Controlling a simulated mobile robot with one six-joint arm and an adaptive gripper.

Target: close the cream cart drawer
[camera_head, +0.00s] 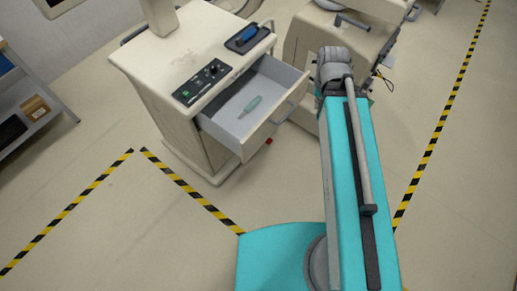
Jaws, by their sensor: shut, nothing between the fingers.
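The cream cart (185,60) stands at the upper middle of the head view. Its top drawer (245,147) is pulled well out towards the lower right, with its grey inside showing.
A dark tray with a blue item (246,38) and a black control panel (201,82) are on the cart top. Another beige cart (375,45) stands behind my arm. A grey shelf (38,128) is at left. Floor in front of the drawer is clear, with striped tape (190,188).

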